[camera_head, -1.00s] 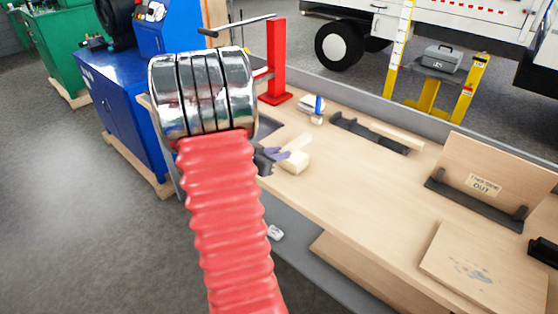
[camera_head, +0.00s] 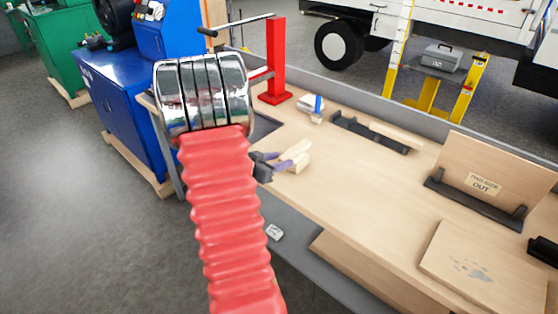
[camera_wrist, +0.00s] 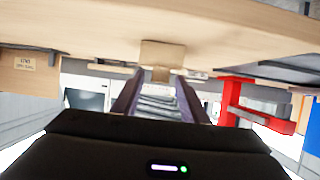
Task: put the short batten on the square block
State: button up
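A pale wooden square block (camera_head: 297,163) stands on the workbench near its left end. The short batten (camera_head: 298,149), also pale wood, appears to lie on top of it. In the wrist view, which looks upside down, the wider block (camera_wrist: 163,50) sits against the bench, and the narrow batten end (camera_wrist: 160,74) shows just below it. My gripper (camera_head: 283,161) has purple fingers, spread apart and on the near left side of the block. In the wrist view the fingers (camera_wrist: 160,85) have a gap on each side of the batten end. My red arm hides part of the bench's left end.
A red post (camera_head: 276,60) with a lever stands behind. A small blue-and-white item (camera_head: 316,107) and a dark holder (camera_head: 365,132) with a wooden strip lie behind the block. A board marked "this side out" (camera_head: 490,172) stands at right. The middle bench is clear.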

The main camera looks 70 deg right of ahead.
jog(key=shift+r, duration=0.1)
jog(key=shift+w+a+r, duration=0.1)
jog(key=shift+a, duration=0.05)
jog(key=v, duration=1.1)
jog(key=shift+a+r, duration=0.2)
jog(key=shift+a, duration=0.05)
jog(key=shift+w, duration=0.15)
dwell(0.3)
